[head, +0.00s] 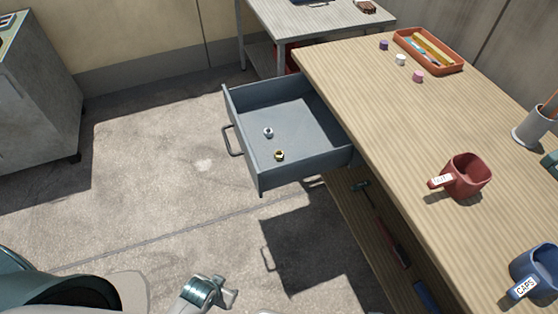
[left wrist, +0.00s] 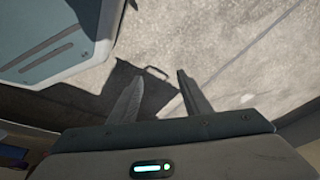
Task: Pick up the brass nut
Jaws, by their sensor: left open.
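The brass nut (head: 279,155) lies on the floor of an open grey drawer (head: 258,180), near the drawer's front right corner. A silver nut (head: 268,132) lies in the same drawer, a little behind and left of it. My left gripper (left wrist: 160,76) is open in the left wrist view, with nothing between its fingers and concrete floor beyond them. Neither nut shows in that view. In the head view only a part of my arm shows at the bottom edge, well below the drawer. My right gripper is not in view.
The drawer, with its bar handle (head: 232,141), sticks out from a wooden workbench (head: 385,130). On the bench stand a red mug (head: 468,177), a blue mug (head: 535,272), small caps and an orange tray (head: 455,68). A lower shelf (head: 350,215) holds tools. The floor left of the drawer is clear.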

